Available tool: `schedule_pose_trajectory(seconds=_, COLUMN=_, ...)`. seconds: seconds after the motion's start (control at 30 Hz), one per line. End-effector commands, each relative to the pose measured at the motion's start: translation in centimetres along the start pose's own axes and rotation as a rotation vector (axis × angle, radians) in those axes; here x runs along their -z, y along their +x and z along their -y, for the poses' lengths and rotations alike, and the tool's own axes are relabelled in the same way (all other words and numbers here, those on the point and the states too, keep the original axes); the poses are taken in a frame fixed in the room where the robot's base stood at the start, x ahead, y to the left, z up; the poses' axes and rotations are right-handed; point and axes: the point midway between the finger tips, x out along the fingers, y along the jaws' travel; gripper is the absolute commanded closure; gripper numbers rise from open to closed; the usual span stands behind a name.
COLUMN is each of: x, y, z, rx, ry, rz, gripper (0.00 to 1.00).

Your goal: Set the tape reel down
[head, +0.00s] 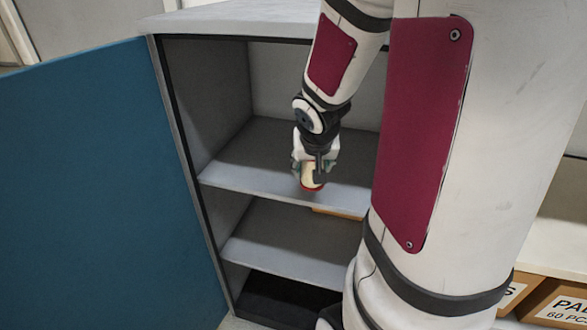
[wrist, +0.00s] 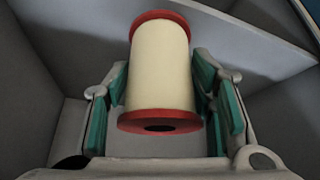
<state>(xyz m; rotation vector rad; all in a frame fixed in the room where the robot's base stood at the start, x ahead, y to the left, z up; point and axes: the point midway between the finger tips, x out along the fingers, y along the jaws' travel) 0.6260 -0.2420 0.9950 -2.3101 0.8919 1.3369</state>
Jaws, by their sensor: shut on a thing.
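The tape reel (wrist: 160,70) is a cream cylinder with red end flanges. In the wrist view it stands between the two green-padded fingers of my gripper (wrist: 163,95). In the head view the reel (head: 309,176) hangs in my gripper (head: 314,165), which is shut on it. The gripper is at the front of the open cabinet, by the front part of the upper grey shelf (head: 255,160). I cannot tell whether the reel's lower red flange touches the shelf.
A blue door (head: 100,190) stands open at the left of the cabinet. A lower shelf (head: 275,235) lies beneath, with an orange-brown item (head: 337,213) partly showing. The visible upper shelf is bare. Labelled cardboard boxes (head: 555,300) stand at the lower right. My arm hides the cabinet's right side.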

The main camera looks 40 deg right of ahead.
Motion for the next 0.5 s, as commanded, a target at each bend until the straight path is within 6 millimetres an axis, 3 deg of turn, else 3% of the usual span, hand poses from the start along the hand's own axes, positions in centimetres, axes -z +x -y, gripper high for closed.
schedule_pose_trajectory(seconds=0.03, x=-0.6, y=0.1, z=-2.4, rx=-0.032, ry=0.067, rz=-0.001, gripper=0.83)
schedule_pose_trajectory(seconds=0.1, x=-1.6, y=-0.3, z=-5.0, rx=-0.068, ry=0.143, rz=0.003, gripper=0.83)
schedule_pose_trajectory(seconds=0.2, x=-2.9, y=-0.8, z=-7.6, rx=-0.103, ry=0.221, rz=0.009, gripper=0.83)
schedule_pose_trajectory(seconds=0.33, x=-3.8, y=-1.1, z=-9.2, rx=-0.127, ry=0.275, rz=0.014, gripper=0.83)
schedule_pose_trajectory(seconds=0.5, x=-2.4, y=0.0, z=-8.2, rx=-0.131, ry=0.283, rz=0.017, gripper=0.83)
